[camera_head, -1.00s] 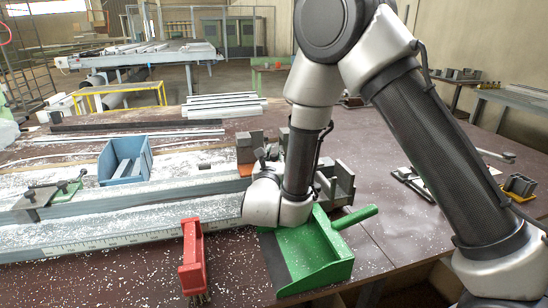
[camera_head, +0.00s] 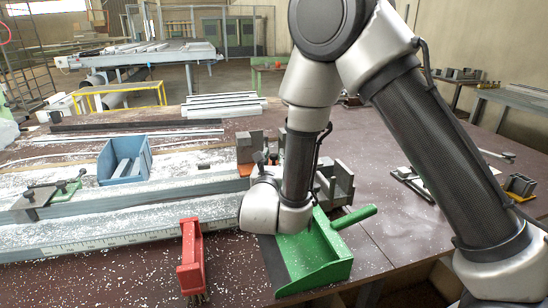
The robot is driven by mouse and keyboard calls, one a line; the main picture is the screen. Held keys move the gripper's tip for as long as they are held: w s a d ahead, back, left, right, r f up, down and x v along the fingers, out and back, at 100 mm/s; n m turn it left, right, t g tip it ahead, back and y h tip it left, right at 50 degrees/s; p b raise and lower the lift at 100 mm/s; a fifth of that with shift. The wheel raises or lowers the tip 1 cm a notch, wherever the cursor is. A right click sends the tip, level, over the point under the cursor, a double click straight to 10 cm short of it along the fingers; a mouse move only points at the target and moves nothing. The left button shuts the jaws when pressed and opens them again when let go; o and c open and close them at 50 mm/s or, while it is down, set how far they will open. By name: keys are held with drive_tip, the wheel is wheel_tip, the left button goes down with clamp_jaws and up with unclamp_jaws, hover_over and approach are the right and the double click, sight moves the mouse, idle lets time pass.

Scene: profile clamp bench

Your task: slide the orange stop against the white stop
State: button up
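A small orange piece (camera_head: 245,170), which may be the orange stop, shows low at a grey block (camera_head: 246,148) on the far side of the long rail (camera_head: 120,231). Most of it is hidden behind my wrist and the block. I cannot make out a white stop; it may be behind my arm. My wrist is low over the right part of the rail. Only small dark parts beyond it, perhaps my gripper (camera_head: 265,158), show near the grey block. The fingers, and whether they hold or touch anything, cannot be told.
A green dustpan (camera_head: 318,262) and a red brush (camera_head: 191,262) lie in front of the rail. A blue bin (camera_head: 125,160) stands behind it at left.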

drive_tip(key=s, duration=0.6)
drive_tip(key=s+a, duration=0.1)
drive_tip(key=s, duration=0.2)
drive_tip(key=shift+s, duration=0.3)
